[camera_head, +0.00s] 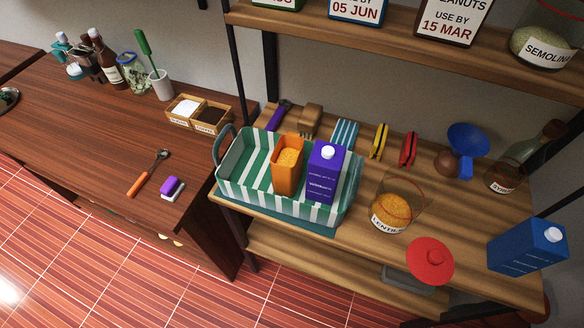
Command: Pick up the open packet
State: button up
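The open packet (286,178) is orange, with an open top that shows orange-yellow contents inside. It stands upright in a green-and-white striped basket (232,192) on the wooden shelf. A purple carton (324,178) with a white cap stands just to its right in the same basket, close to it. My gripper is not in view.
A glass jar of lentils (393,213), a red lid (430,260) and a blue carton (527,246) stand right of the basket. Red and yellow clips (379,141) lie behind. An upper shelf (360,50) overhangs the back. The left counter's front is mostly clear.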

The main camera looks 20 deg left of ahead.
aim_at(286, 161)
jog(key=j+u, duration=0.25)
jog(key=j, duration=0.2)
jog(key=i+j+u, duration=0.15)
jog(key=j+u, duration=0.15)
jog(key=j, duration=0.15)
jog(key=i+j+u, duration=0.1)
jog(key=j+u, duration=0.15)
jog(key=j, duration=0.15)
jog(key=i+j+u, duration=0.25)
jog(key=j, duration=0.15)
jog(key=k+j, duration=0.05)
jog(key=k, duration=0.05)
